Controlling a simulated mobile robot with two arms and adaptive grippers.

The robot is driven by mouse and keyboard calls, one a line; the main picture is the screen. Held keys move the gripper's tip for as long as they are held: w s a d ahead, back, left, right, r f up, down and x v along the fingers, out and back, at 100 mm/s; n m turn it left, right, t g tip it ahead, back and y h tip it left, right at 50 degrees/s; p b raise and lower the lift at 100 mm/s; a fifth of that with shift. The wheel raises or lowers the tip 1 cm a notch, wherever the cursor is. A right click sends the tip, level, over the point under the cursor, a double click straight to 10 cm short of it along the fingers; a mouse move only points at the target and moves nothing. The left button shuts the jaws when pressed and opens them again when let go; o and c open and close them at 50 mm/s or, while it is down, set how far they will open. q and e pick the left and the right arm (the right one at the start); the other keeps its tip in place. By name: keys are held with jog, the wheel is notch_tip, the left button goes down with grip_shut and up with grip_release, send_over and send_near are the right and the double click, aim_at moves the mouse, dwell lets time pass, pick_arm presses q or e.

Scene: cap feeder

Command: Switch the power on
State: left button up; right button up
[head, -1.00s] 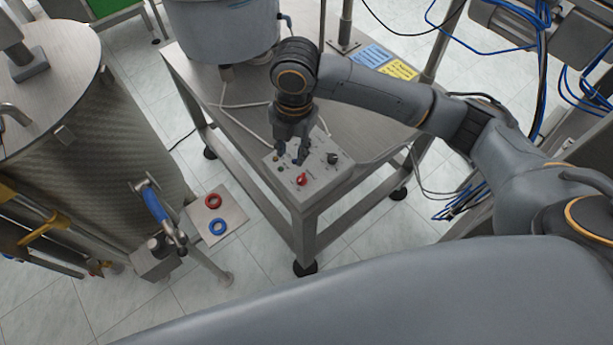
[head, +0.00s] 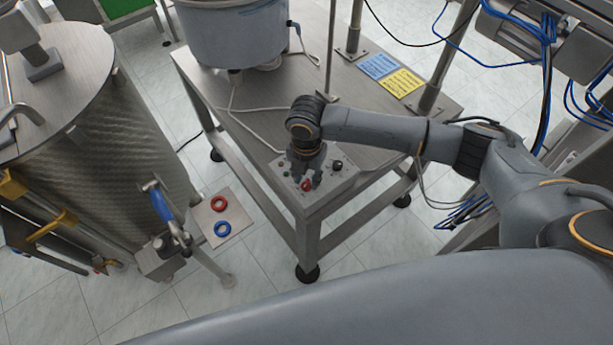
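The grey control panel (head: 330,184) sits at the front corner of the steel table and carries a red knob (head: 307,185), a black knob (head: 337,164) and small buttons on its left side. My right gripper (head: 306,179) points down low over the panel, at the red knob. Its fingers look apart, with the red knob showing between or just in front of them; I cannot tell whether they touch it. The gripper hides the middle and back of the panel. My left gripper is not in view.
A large grey bowl (head: 232,38) stands at the back of the steel table (head: 365,125). Blue and yellow labels (head: 378,66) lie near upright posts. A steel tank (head: 95,140) stands at left, with a plate holding red and blue rings (head: 222,228) beside it.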

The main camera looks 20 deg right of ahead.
jog(key=shift+f, duration=0.45)
jog(key=shift+c, duration=0.2)
grip_shut()
